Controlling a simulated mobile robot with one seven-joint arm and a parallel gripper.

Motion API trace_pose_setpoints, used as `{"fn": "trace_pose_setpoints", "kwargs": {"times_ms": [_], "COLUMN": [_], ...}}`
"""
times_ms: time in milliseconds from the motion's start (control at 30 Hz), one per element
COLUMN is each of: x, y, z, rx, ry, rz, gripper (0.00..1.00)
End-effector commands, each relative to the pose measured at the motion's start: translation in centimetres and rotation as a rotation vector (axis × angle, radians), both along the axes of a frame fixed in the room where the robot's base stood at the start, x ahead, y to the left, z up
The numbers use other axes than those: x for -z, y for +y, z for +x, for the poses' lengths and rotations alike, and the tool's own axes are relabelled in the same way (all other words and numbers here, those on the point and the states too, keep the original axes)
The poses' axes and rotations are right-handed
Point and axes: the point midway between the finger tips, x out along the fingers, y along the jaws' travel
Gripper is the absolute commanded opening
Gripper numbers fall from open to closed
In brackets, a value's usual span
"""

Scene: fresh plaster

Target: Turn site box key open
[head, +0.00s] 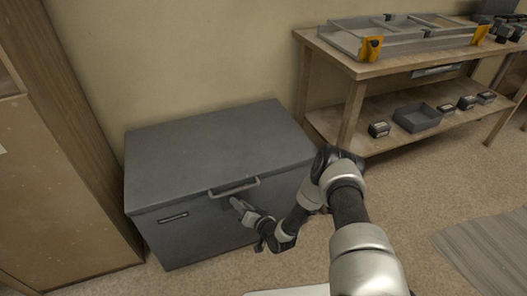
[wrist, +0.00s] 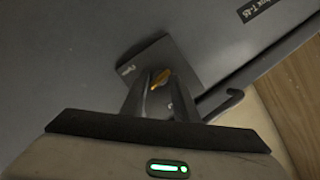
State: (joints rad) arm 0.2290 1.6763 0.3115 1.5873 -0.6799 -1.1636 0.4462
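The site box (head: 172,237) is a grey chest with its lid down and a bar handle (head: 235,187) at the front edge of the lid. My gripper (head: 238,203) is at the box's front face, just below the handle. In the wrist view a square dark lock plate (wrist: 165,52) with small pale lettering sits on the box front. A small orange key (wrist: 161,77) shows at the plate, between the tips of my gripper (wrist: 161,86). The fingers stand a little apart with a gap around the key; contact is not clear. The key is hidden in the head view.
A wooden bench (head: 352,100) with a metal frame on top and small boxes on its lower shelf stands at the right. A wooden cabinet (head: 62,200) stands close on the left.

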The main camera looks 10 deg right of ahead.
Motion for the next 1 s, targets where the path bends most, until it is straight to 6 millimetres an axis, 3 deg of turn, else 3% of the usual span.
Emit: {"fn": "trace_pose_setpoints", "kwargs": {"times_ms": [467, 1000], "x": [-0.3, -4.8], "y": [1.3, -2.0], "z": [-0.4, -10.2], "rx": [-0.007, -0.004], "ry": [-0.211, -0.202], "rz": [-0.72, -0.711], "gripper": [0.27, 0.27]}}
